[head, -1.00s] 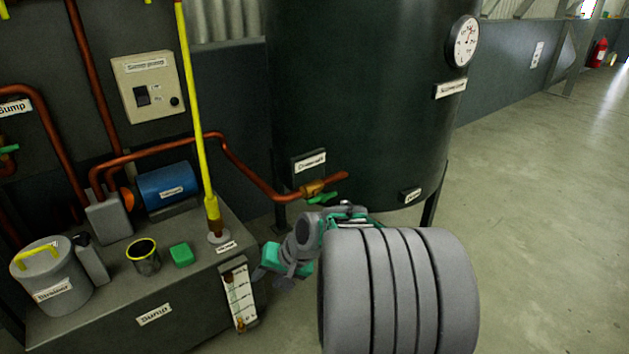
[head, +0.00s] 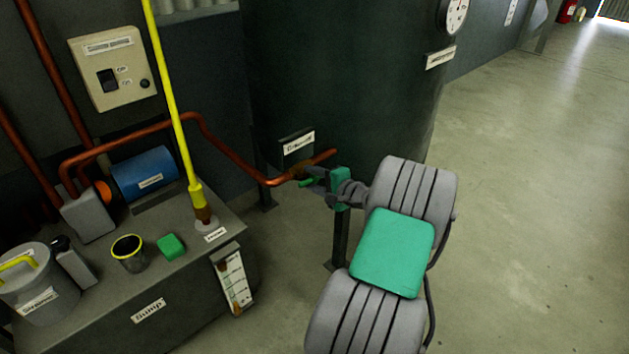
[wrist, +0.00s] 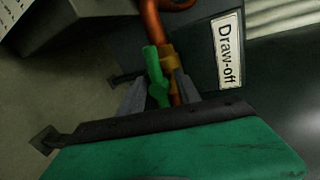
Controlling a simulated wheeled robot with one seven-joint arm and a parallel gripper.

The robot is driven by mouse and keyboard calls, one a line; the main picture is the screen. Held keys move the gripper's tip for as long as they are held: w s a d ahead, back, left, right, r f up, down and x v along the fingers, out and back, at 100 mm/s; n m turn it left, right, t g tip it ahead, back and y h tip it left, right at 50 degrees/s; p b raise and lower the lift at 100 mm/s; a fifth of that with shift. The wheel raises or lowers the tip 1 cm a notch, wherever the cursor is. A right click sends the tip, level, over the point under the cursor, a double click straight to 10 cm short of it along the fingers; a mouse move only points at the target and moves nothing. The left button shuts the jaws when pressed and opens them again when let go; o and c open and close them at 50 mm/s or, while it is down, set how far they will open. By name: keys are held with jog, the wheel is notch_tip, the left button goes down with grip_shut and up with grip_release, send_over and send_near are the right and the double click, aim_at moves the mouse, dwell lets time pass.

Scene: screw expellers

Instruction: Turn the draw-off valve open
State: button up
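The draw-off valve has a brass body (wrist: 168,58) on a copper pipe and a green lever (wrist: 156,78). In the head view the lever (head: 306,183) shows as a small green piece by my gripper (head: 314,178), which partly hides the valve. In the wrist view my gripper (wrist: 158,92) has its two grey fingers apart, one on each side of the lever. The lever's lower end lies between them, with a gap visible on the left; contact on the right is unclear. A "Draw-off" label (wrist: 228,50) is beside the valve.
The dark tank (head: 340,80) stands behind the valve, with a leg (head: 341,240) below. The sump box (head: 190,290) at left carries a yellow pole (head: 170,90), a blue motor (head: 145,173), a can (head: 128,254) and a strainer bucket (head: 40,290). Open floor (head: 530,200) lies right.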

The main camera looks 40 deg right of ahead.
jog(key=shift+c, duration=0.6)
grip_shut()
